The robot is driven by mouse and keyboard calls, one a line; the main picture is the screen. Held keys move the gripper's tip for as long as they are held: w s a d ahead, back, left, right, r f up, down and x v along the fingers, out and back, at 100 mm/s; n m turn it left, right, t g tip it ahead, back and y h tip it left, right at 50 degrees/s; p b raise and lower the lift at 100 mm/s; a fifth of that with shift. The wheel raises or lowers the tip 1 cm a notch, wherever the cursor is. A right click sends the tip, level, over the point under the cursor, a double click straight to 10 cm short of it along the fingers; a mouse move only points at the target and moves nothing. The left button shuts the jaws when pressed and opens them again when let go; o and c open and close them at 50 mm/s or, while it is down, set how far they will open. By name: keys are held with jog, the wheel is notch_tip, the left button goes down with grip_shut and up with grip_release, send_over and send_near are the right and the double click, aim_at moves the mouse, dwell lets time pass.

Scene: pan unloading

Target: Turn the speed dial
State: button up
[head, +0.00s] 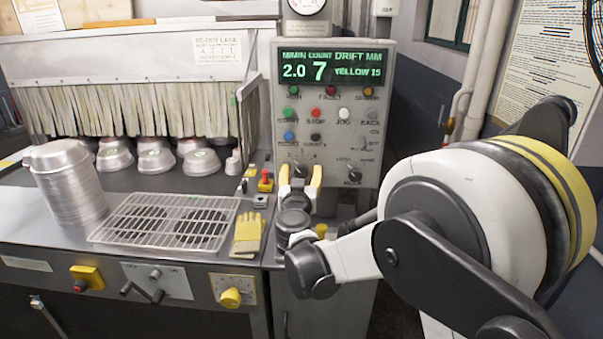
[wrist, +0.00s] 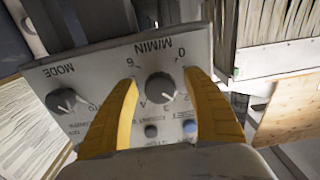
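The speed dial, a dark round knob marked M/MIN (wrist: 161,88), sits on the grey control panel (wrist: 110,70). It has a numbered scale around it and appears upside down in the wrist view. In the head view the dial (head: 301,169) shows between my fingertips, partly hidden. My gripper (head: 300,178) is open, with one yellow finger on each side of the dial. In the wrist view the gripper (wrist: 161,75) shows a gap between each finger and the knob. The panel display (head: 333,68) reads 2.0, 7 and YELLOW 15.
The MODE dial (head: 354,172) is right of the speed dial. Coloured buttons, including the red stop button (head: 317,113), are above it. Left are stacked pans (head: 68,185), a wire rack (head: 165,222), yellow gloves (head: 248,232) and a curtained machine opening (head: 130,100).

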jog(key=c, duration=1.1)
jog(key=n, duration=0.4)
jog(key=o, duration=1.2)
jog(key=s, duration=1.2)
jog(key=shift+a, duration=0.15)
